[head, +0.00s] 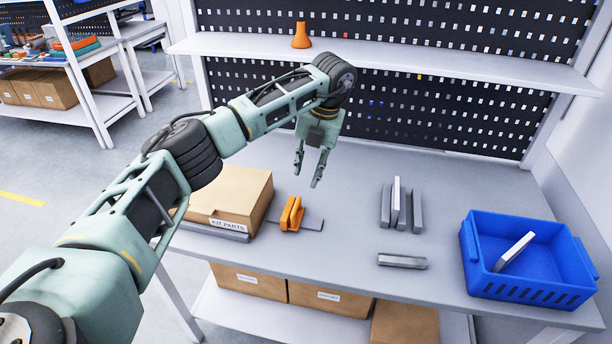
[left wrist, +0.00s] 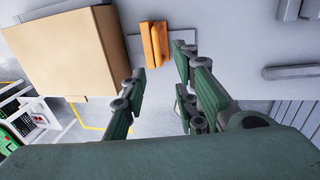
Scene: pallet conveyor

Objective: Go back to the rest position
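My left gripper (head: 307,178) is above the workbench (head: 330,240), pointing down, with its fingers apart and nothing between them. An orange part (head: 291,214) stands on a flat grey plate on the bench, below and a little left of the gripper. It also shows in the left wrist view (left wrist: 155,45), beyond the fingertips and apart from them. My left arm stretches in from the lower left of the head view. My right gripper is not in view.
A cardboard box (head: 230,193) labelled KIT PARTS stands left of the orange part. Several grey bars (head: 416,210) are right of it. A blue crate (head: 525,288) at the right holds a light bar. A shelf (head: 420,62) with an orange cone-like object (head: 301,36) runs behind.

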